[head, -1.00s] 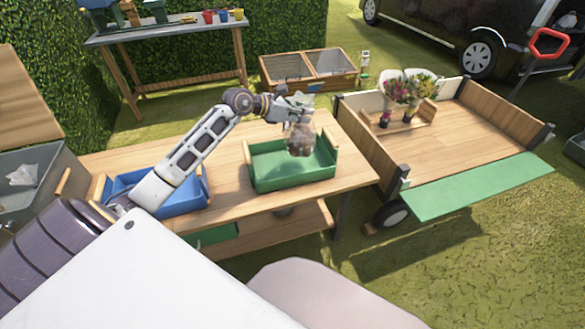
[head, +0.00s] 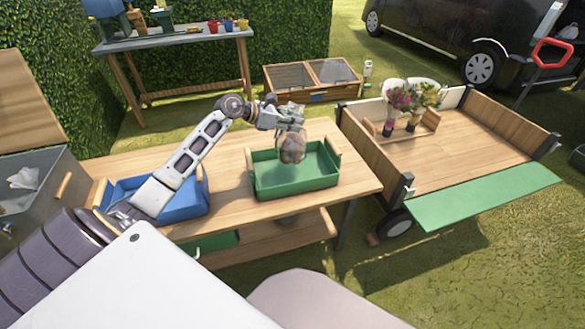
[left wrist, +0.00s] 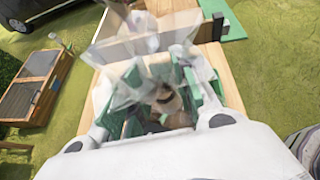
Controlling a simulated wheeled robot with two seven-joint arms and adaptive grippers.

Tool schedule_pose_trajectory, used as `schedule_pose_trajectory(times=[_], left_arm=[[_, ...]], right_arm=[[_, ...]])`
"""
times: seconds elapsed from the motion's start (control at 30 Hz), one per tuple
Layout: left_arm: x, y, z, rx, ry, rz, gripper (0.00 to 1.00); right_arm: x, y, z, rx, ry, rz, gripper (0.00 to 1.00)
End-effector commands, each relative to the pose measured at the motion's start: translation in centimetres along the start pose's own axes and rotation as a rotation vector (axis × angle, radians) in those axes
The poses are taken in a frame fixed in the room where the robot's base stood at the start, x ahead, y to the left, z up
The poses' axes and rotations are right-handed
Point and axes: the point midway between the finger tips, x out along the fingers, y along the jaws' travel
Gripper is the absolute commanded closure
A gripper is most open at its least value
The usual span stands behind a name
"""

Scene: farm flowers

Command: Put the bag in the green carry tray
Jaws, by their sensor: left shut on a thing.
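The bag (head: 292,148) is clear at the top with brownish contents. It hangs from my left gripper (head: 291,116), which is shut on its upper part. The green carry tray (head: 268,187) stands on the wooden table, with a wooden handle at each end. The bag is over the tray's inside, toward its back; I cannot tell whether it touches the tray floor. In the left wrist view the bag (left wrist: 160,95) is blurred between the fingers, with green tray parts behind it. My right gripper is not in view.
A blue tray (head: 180,208) stands left of the green tray, under my left arm. A wooden cart (head: 455,150) with flowers in a small carrier (head: 412,132) stands at the right. A grey bin (head: 30,200) is at the far left. The table's front right is clear.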

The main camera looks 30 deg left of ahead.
Motion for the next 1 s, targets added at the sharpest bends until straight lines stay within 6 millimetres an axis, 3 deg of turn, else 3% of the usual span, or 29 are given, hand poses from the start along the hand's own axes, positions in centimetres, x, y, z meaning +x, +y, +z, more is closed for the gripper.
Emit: schedule_pose_trajectory(times=[0.2,0.53,1.0], left_arm=[[0.7,0.0,-1.4,-0.002,-0.003,0.001,1.0],[2.4,0.1,-4.9,-0.002,-0.003,0.001,1.0],[2.6,0.1,-5.5,0.0,-0.003,0.001,1.0]], right_arm=[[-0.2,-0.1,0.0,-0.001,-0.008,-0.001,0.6],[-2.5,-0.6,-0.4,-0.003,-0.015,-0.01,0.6],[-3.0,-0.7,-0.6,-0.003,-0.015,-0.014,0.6]])
